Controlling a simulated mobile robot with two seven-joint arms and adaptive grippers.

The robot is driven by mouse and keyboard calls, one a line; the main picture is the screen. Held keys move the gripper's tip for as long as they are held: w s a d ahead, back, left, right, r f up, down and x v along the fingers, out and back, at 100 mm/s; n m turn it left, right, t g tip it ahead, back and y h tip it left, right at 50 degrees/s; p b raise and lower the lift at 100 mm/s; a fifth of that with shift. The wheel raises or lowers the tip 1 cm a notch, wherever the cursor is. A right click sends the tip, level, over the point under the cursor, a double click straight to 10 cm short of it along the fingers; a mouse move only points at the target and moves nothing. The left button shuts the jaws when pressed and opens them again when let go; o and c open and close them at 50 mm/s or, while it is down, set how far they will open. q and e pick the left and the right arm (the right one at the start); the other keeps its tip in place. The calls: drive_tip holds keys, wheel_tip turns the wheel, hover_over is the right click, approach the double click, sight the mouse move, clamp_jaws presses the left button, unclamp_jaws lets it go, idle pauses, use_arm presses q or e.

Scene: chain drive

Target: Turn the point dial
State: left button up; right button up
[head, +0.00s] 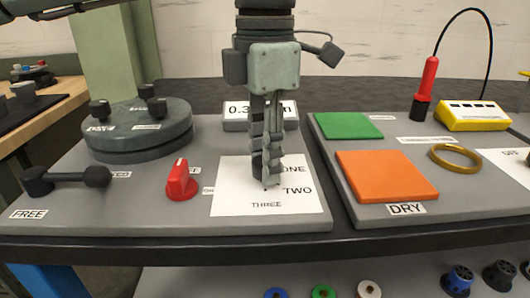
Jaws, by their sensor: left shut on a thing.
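A white card (232,200) on the grey panel bears the labels ONE, TWO and THREE around my left gripper's tips. My left gripper (267,182) points straight down over this card, its fingers close together. It is shut on the point dial, which the fingers hide almost wholly, so its pointing direction cannot be told. My right gripper is not in view.
Left of the card stand a red switch knob (181,181), a dark lever (66,179) marked FREE and a round grey fixture (137,132). A display block (236,114) is behind my gripper. Right, another panel holds green (348,125) and orange (386,176) pads.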

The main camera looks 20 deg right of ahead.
use_arm(q)
drive_tip(key=shift+m, duration=0.4)
drive_tip(key=o, duration=1.2)
drive_tip(key=shift+c, duration=0.2)
wheel_tip(320, 180, up, 12)
